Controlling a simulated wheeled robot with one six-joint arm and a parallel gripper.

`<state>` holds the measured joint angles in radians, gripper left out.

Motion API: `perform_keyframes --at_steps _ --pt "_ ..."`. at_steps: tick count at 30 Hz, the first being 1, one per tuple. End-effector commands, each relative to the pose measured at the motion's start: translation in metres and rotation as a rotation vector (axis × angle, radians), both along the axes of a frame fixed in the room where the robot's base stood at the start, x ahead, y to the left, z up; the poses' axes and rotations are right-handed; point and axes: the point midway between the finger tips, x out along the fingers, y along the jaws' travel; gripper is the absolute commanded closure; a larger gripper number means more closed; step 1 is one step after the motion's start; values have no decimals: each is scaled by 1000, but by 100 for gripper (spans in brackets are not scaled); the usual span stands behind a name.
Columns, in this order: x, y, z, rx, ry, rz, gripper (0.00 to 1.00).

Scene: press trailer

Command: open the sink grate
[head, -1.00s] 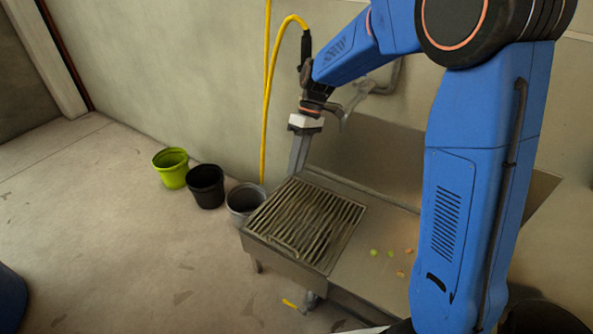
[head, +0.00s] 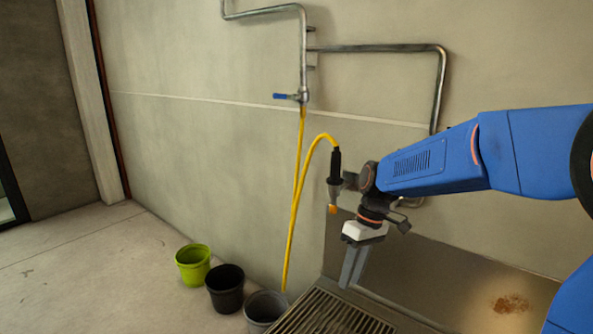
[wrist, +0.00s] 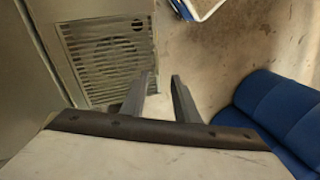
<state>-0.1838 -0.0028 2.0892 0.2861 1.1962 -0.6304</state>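The sink grate (head: 325,316) is a slatted metal panel, cut off by the bottom edge of the head view. In the wrist view the grate (wrist: 105,58) lies flat at upper left, with a round shape under its slats. My gripper (head: 350,283) points down above the back of the grate in the head view. In the wrist view my gripper (wrist: 161,78) has its two fingers apart with nothing between them. The left fingertip overlaps the grate's right border in that picture; I cannot tell the height gap.
Green (head: 193,264), black (head: 225,288) and grey (head: 265,308) buckets stand on the floor left of the sink. A yellow hose (head: 297,205) hangs from a wall pipe (head: 303,60) near my wrist. The sink's metal backsplash (head: 470,285) is behind my gripper.

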Motion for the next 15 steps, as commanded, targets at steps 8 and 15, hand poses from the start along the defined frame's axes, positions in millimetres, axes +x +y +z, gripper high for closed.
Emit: perform_keyframes --at_steps 8,15 --pt "-53 -44 28 -58 -109 -167 72" --pt "-98 -77 41 -96 -202 -314 72"
